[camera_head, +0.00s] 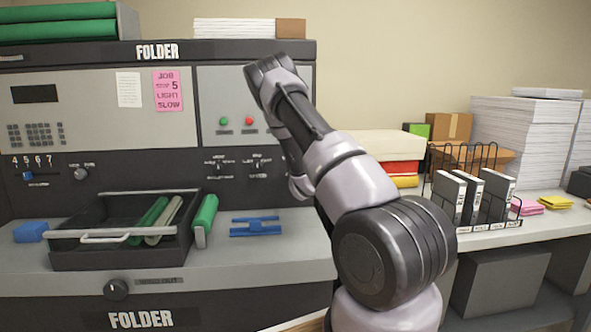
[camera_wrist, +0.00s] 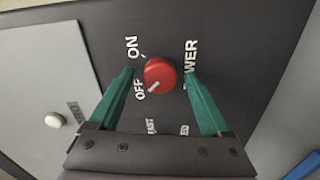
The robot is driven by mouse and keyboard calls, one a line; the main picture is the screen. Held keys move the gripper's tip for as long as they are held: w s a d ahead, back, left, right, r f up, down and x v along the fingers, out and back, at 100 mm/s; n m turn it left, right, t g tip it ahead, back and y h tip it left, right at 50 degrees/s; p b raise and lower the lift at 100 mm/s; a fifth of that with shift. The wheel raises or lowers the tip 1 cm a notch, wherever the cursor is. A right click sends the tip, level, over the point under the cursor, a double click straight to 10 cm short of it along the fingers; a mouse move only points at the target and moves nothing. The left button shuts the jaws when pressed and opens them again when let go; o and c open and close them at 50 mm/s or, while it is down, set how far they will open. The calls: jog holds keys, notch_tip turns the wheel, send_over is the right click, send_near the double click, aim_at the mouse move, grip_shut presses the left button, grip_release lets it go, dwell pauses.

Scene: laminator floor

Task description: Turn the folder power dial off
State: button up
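The red power dial (camera_wrist: 160,73) sits on a dark panel in the wrist view, beside the white words ON, OFF and POWER. Its white mark points to the lower left, at the OFF label (camera_wrist: 140,90). My gripper (camera_wrist: 159,71) has its two teal fingers apart, one on each side of the dial. A small gap shows between each finger and the dial, so it is open and holds nothing. In the head view the grey folder machine (camera_head: 90,105) fills the left. My arm hides the dial and fingers there.
A black tray (camera_head: 120,252) with green rollers stands on the machine's ledge, beside a blue part (camera_head: 256,226). A wire rack (camera_head: 473,221) with binders and paper stacks (camera_head: 522,125) stand on the right table. A white knob (camera_wrist: 55,120) shows in the wrist view.

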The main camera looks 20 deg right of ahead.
jog(key=v, duration=1)
jog(key=shift+s, duration=0.4)
jog(key=shift+a, duration=0.15)
